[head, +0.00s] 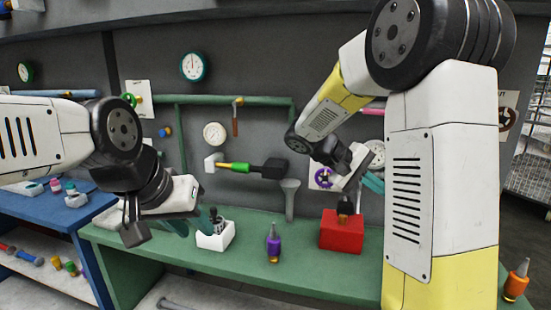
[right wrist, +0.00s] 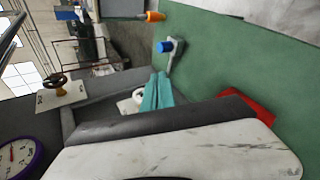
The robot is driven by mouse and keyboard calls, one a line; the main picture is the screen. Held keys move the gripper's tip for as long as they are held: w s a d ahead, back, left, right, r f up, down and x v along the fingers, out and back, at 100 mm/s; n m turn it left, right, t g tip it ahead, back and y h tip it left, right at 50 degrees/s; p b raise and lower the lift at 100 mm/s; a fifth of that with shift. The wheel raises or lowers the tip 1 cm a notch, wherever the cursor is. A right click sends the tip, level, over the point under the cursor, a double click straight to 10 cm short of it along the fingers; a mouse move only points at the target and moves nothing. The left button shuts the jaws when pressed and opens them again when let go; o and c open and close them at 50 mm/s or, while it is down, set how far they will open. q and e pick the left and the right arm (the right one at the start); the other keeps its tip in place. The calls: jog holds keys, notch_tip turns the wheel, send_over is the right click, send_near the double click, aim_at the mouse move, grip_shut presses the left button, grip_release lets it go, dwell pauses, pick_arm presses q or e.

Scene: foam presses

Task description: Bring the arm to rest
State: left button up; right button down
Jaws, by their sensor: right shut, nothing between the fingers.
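My left arm comes in from the left in the head view. Its gripper (head: 180,227) hangs tilted down over the green bench, with teal fingers partly hidden by the wrist; how far apart they are is unclear. My right arm rises large at the right and bends back over the bench. Its gripper (head: 374,183) has teal fingers above and right of the red block, partly hidden by my arm. The right wrist view shows these teal fingers (right wrist: 157,92) together and empty, apart from the bench.
The green bench (head: 310,270) carries a white holder (head: 215,238), a purple bottle (head: 273,245) and a red block (head: 341,232) with a dark-topped piece. An orange bottle (head: 516,280) stands far right. Gauges (head: 193,66) and a green pipe (head: 210,99) line the wall. A blue bench (head: 50,208) is left.

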jog(key=s+a+r+m+t+y, duration=0.1)
jog(key=s+a+t+y, duration=0.5)
jog(key=s+a+y, duration=0.7)
jog(key=s, duration=0.4)
jog(key=shift+r+m, duration=0.4)
